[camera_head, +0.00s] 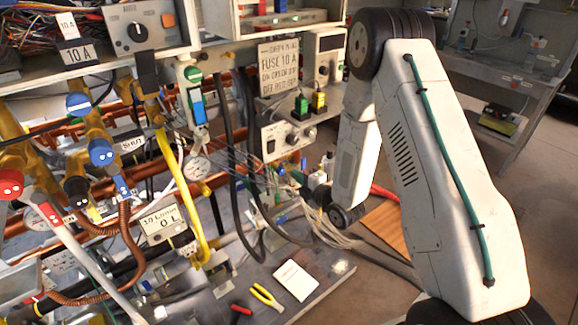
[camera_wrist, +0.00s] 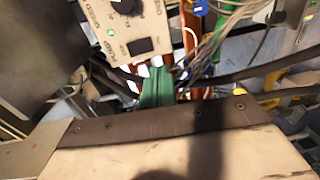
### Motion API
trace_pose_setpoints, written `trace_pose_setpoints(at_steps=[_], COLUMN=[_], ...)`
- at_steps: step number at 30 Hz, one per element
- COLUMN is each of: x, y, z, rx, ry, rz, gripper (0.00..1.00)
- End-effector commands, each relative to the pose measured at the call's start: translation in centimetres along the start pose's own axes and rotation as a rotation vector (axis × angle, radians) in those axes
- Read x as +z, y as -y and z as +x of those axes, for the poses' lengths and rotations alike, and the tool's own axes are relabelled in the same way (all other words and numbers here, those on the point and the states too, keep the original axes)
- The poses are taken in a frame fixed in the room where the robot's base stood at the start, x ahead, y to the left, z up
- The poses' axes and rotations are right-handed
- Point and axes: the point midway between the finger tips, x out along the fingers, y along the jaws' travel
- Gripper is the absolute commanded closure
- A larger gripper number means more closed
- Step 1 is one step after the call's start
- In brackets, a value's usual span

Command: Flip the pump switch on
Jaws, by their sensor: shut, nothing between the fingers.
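Which way the rocker is tipped is too small to tell. My gripper (camera_wrist: 157,68) shows as narrow green fingers held together, empty, with tips just below the panel edge close to the switch. I cannot tell whether they touch.
A beige box with knobs (camera_head: 270,138) stands left of my arm, below a fuse sign (camera_head: 279,68). Pipes, valves and a yellow hose (camera_head: 184,195) crowd the left. Loose cables (camera_head: 345,240) hang near my wrist. A workbench (camera_head: 505,75) stands at the back right.

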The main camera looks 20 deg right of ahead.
Motion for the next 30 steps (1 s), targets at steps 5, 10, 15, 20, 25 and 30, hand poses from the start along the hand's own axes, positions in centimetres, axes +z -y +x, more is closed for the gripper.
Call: trace_pose_setpoints(at_steps=[5,10,15,20,25,30], x=[0.1,0.1,0.3,0.3,0.2,0.5], y=[0.4,0.5,0.5,0.5,1.0,6.9], z=[-2.1,-2.6,-2.6,-2.6,-2.6,-4.0], rx=[-0.001,0.0,0.0,0.0,-0.024,-0.31], ry=[0.002,0.001,0.003,0.003,0.003,0.065], rz=[0.001,0.0,0.0,0.0,0.051,0.269], gripper=[1.0,1.0,1.0,1.0,1.0,1.0])
